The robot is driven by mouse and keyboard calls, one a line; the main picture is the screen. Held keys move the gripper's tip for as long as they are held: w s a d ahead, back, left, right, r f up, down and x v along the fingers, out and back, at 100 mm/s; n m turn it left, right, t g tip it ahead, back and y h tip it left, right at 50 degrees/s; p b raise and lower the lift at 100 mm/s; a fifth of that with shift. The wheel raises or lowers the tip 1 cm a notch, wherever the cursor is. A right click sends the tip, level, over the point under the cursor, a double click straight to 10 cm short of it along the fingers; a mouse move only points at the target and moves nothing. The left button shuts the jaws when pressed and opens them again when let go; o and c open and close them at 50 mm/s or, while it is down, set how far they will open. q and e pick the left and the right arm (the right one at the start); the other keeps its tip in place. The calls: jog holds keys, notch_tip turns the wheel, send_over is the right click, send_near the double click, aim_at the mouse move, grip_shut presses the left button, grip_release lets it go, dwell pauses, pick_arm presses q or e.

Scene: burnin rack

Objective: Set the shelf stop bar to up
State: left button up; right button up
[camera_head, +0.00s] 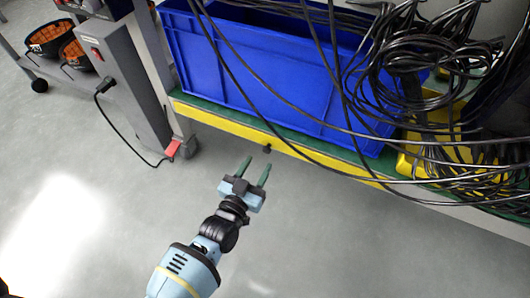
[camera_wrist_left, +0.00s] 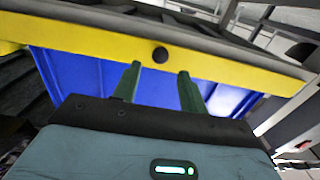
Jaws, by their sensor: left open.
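The yellow shelf stop bar (camera_head: 232,127) runs along the front edge of the shelf, below the blue bin's front wall in the head view. It has a small black knob (camera_head: 267,149) on its face. In the left wrist view the yellow bar (camera_wrist_left: 90,38) crosses the picture, and its black knob (camera_wrist_left: 160,55) shows just beyond and between the fingertips. My left gripper (camera_head: 255,168) is open and empty, its two green fingers pointing at the bar near the knob, apparently not touching it. It also shows in the left wrist view (camera_wrist_left: 159,75). My right gripper is not in view.
A blue bin (camera_head: 270,75) stands on the green shelf (camera_head: 300,137). Loose black cables (camera_head: 420,80) hang over the bin and the bar on the right. A grey post with a plug and cord (camera_head: 120,80) stands at left. The floor in front is clear.

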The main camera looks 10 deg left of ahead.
aim_at(266, 151)
pick_arm(q)
jog(key=b+x, duration=0.1)
jog(key=x, duration=0.3)
jog(key=shift+f+b, duration=0.1)
jog(key=shift+b, duration=0.2)
jog(key=shift+w+d, duration=0.25)
jog(key=shift+w, duration=0.35)
jog(key=shift+w+b, duration=0.15)
jog(key=shift+b, duration=0.15)
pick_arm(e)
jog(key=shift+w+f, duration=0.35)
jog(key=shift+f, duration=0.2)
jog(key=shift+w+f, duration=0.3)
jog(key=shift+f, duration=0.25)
pick_arm(q)
jog(key=shift+c, duration=0.2)
jog(key=c, duration=0.9)
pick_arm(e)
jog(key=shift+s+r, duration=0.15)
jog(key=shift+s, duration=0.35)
